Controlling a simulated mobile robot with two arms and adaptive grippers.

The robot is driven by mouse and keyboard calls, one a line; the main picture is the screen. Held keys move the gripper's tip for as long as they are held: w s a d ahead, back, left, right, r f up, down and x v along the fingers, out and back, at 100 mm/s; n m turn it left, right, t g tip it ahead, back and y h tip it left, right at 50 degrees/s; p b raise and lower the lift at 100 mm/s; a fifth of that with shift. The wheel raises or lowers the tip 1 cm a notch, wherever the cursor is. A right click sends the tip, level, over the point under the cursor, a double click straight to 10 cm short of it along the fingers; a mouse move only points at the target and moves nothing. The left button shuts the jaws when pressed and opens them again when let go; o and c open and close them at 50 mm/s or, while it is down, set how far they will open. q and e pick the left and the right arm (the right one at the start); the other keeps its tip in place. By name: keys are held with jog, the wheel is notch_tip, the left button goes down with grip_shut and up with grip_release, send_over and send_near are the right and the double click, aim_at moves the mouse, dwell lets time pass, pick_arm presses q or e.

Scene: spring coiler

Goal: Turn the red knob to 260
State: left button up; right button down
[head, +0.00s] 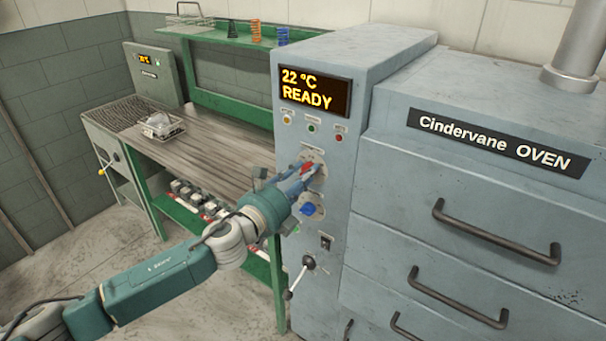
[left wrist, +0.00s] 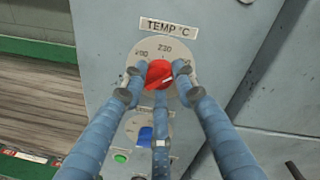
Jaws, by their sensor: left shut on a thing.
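The red knob (left wrist: 160,74) sits on a round grey dial under a "TEMP °C" label (left wrist: 168,27). The dial reads 230 at the top; the figure at right is mostly hidden by a finger. Which mark the knob points to I cannot tell. It also shows in the head view (head: 306,169) on the oven's control panel. My left gripper (head: 302,173) is closed around the knob, one fingertip on each side and a third finger below, as the left wrist view (left wrist: 158,76) shows. My right gripper is not in view.
The display (head: 315,91) reads 22 °C READY. A blue knob (head: 308,210) sits just below the red knob, close to my fingers. A black-knobbed lever (head: 308,262) is lower on the panel. Oven drawers with handles (head: 495,236) stand at right, a workbench (head: 215,155) at left.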

pick_arm(q)
jog(key=shift+s+d+f, duration=0.2)
jog(key=shift+f, duration=0.2)
jog(key=o, duration=1.1)
jog(key=shift+o, duration=0.2)
jog(key=v, duration=1.2)
jog(key=shift+r, duration=0.15)
